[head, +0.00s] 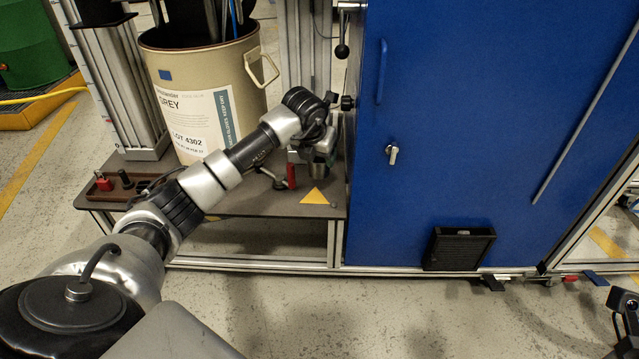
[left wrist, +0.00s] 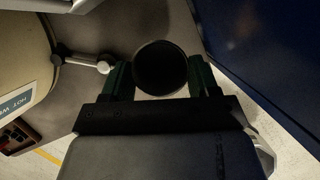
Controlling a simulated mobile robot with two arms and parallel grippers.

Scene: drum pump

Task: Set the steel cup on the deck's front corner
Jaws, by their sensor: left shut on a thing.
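The steel cup (head: 321,158) is in my left gripper (head: 312,152), at the right end of the deck (head: 250,200) beside the blue cabinet. In the left wrist view the cup's dark round mouth (left wrist: 160,68) sits between the two fingers of my left gripper (left wrist: 160,80), which are shut on it. In the head view the cup looks upright and above the deck, behind a yellow triangle (head: 314,197) near the deck's front right corner. I cannot tell the exact gap under the cup. A dark part of my right arm or gripper (head: 626,310) shows at the lower right edge.
A large beige drum (head: 200,90) stands on the deck at the left. A red-handled clamp (head: 291,176) is just left of the cup. The blue cabinet (head: 470,120) closes off the right side. The deck's front strip around the triangle is clear.

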